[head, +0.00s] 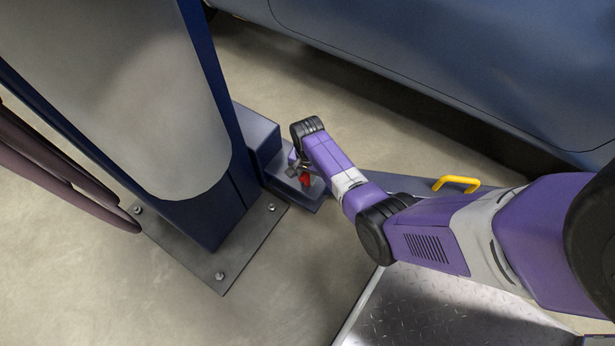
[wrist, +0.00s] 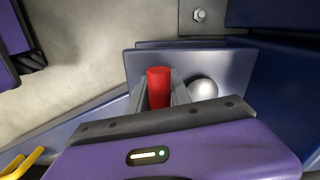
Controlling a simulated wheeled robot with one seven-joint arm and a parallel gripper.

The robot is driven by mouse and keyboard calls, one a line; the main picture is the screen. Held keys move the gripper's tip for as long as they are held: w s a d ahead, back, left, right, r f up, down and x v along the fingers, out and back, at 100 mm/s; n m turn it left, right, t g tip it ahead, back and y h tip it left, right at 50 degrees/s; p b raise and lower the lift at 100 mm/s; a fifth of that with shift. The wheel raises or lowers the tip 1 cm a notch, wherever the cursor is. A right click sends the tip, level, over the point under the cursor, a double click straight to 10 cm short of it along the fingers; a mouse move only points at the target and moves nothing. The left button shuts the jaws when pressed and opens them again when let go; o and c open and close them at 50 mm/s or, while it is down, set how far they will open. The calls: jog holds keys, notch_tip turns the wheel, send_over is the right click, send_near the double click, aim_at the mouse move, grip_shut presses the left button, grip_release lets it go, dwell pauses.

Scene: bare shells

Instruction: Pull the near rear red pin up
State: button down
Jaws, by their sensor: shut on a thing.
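The red pin (wrist: 159,88) stands between the two fingers of my gripper (wrist: 160,98) in the wrist view, and the fingers are shut on it. In the head view the red pin (head: 305,180) shows as a small red patch under my gripper (head: 298,170), at the foot of the blue post. The pin's lower end is hidden by the fingers and the gripper body. A blue-grey plate (wrist: 140,62) lies around and behind the pin. I cannot tell how far the pin stands out of it.
A silver ball-shaped knob (wrist: 202,88) sits just right of the fingers. The blue post (head: 215,200) rises from a bolted floor plate (head: 228,262). A yellow handle (head: 457,184) stands on the low blue beam. A blue car-like body (head: 460,60) fills the upper right.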

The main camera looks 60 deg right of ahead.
notch_tip(320, 180, up, 4)
jog(key=p, duration=0.3)
jog(key=shift+a+f, duration=0.1)
jog(key=shift+f, duration=0.15)
jog(key=c, duration=1.3)
grip_release()
notch_tip(320, 180, up, 8)
jog(key=p, duration=0.4)
jog(key=shift+f, duration=0.1)
